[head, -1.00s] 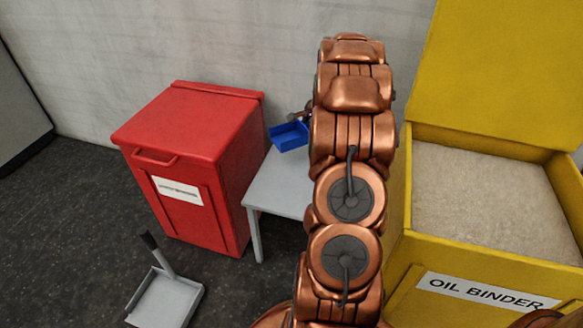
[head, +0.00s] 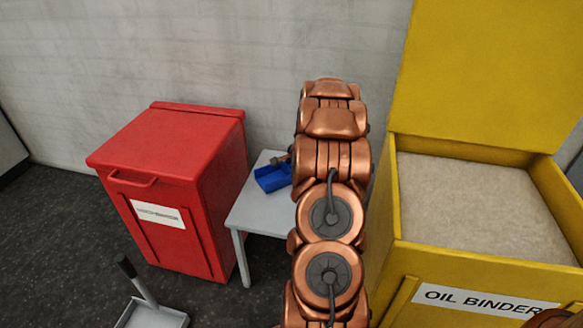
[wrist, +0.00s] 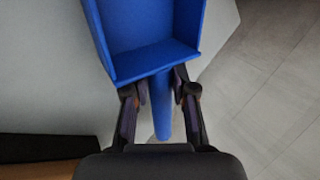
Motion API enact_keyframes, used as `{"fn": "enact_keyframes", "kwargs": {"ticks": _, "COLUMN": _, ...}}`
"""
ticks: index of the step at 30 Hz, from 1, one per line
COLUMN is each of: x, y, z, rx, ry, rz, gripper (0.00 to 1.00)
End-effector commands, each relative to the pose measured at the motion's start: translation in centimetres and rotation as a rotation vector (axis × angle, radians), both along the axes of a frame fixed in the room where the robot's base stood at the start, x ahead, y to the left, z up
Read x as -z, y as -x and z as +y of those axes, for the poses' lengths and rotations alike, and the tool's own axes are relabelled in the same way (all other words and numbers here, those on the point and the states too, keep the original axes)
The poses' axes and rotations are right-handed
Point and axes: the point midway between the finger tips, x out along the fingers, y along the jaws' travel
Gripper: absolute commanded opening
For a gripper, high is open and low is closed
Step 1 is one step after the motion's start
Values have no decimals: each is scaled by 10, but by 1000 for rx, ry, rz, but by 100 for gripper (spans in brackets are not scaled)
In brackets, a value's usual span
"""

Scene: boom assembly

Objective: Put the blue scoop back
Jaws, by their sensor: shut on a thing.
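The blue scoop (head: 272,178) is at the small grey table between the red bin and the yellow box. In the wrist view the scoop (wrist: 152,58) has its open tray away from me and its handle running back between my fingers. My gripper (wrist: 160,100) is shut on the handle. In the head view my arm hides most of my gripper and part of the table. The scoop is low over the table (head: 250,215); I cannot tell whether it touches the top.
A red lidded bin (head: 175,190) stands left of the table. An open yellow oil binder box (head: 400,262), filled with pale granules (head: 470,205), stands at the right. A grey dustpan (head: 155,314) with an upright handle is on the floor at the front left. A wall is behind.

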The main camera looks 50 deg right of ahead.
Motion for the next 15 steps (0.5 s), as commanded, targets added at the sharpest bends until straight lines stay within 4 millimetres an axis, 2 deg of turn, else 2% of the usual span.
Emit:
{"fn": "enact_keyframes", "kwargs": {"ticks": 8, "x": 1, "y": 0, "z": 0, "rx": 1, "ry": 1, "rz": -1, "gripper": 0}}
{"fn": "enact_keyframes", "kwargs": {"ticks": 9, "x": 1, "y": 0, "z": -1, "rx": 0, "ry": 2, "rz": -1, "gripper": 27}}
{"fn": "enact_keyframes", "kwargs": {"ticks": 15, "x": 1, "y": 0, "z": -1, "rx": 0, "ry": 2, "rz": 0, "gripper": 48}}
